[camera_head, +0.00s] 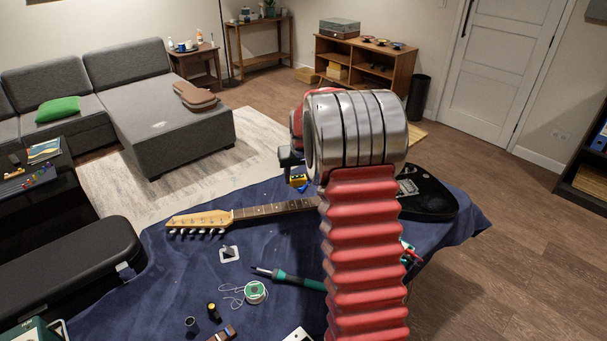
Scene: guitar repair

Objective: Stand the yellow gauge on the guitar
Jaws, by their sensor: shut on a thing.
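The guitar lies on the blue cloth of the table, with its pale headstock (198,220) to the left and its black body (432,198) to the right. My red arm hides part of its neck and body. My gripper (296,173) shows only in part, left of my arm's metal joint. It is shut on the small yellow gauge (299,181), which appears above and behind the neck. Small blue parts show just under the gauge. Whether the gauge touches anything below is too small to tell.
On the blue cloth (165,275) in front of the guitar lie a soldering iron (290,279), a solder spool (255,292), a small light plate (229,254) and small bottles. A black case (70,262) stands at left.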

